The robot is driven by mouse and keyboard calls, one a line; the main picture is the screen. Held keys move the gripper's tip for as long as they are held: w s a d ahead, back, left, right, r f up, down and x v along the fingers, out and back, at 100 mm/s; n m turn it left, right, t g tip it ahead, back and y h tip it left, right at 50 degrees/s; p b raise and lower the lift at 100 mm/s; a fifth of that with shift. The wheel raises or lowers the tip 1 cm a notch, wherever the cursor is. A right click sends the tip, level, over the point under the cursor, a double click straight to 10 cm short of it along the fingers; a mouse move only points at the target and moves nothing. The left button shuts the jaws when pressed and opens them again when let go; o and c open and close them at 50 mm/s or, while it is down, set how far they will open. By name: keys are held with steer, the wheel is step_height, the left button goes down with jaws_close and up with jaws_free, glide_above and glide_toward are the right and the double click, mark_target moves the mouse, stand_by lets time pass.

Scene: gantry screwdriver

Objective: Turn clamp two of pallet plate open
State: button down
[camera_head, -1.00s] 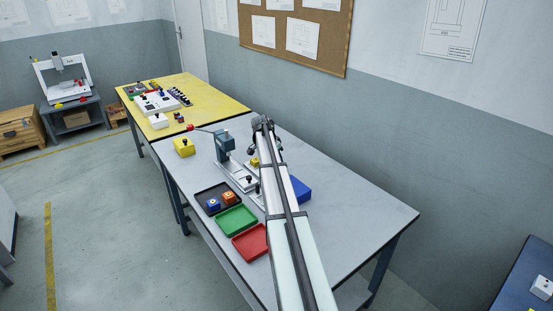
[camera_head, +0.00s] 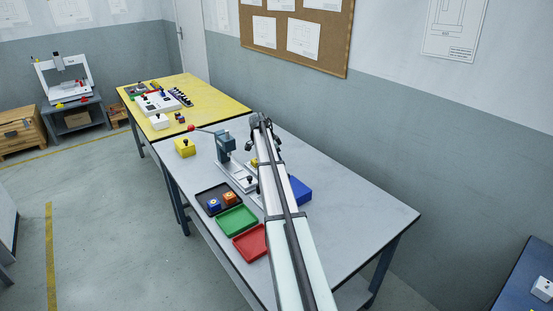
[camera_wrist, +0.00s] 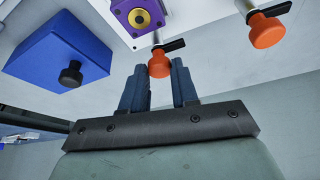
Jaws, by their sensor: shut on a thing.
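In the wrist view, two orange-capped clamps with black levers stand beside a purple block (camera_wrist: 140,15) with a gold ring. One orange clamp (camera_wrist: 158,64) is between the tips of my gripper (camera_wrist: 160,72), whose blue-grey fingers are shut on its cap. Its black lever points right in the picture. The other orange clamp (camera_wrist: 266,30) is apart, at the upper right, and its lever also points right. No number shows on either clamp. The pallet plate's outline cannot be made out. In the head view, my arm hides the gripper and the clamps.
A blue box (camera_wrist: 62,55) with a black knob is left of my gripper; it also shows in the head view (camera_head: 300,190). A grey lever press (camera_head: 225,145), a green tray (camera_head: 236,220) and a red tray (camera_head: 250,243) stand left of my arm. The table's right side is clear.

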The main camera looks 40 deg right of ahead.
steer(key=c, duration=0.9)
jaws_free()
steer(key=shift+o, duration=0.2)
steer(key=shift+r, duration=0.1)
steer(key=v, duration=1.3)
steer(key=shift+a+r, duration=0.2)
steer(key=shift+w, duration=0.1)
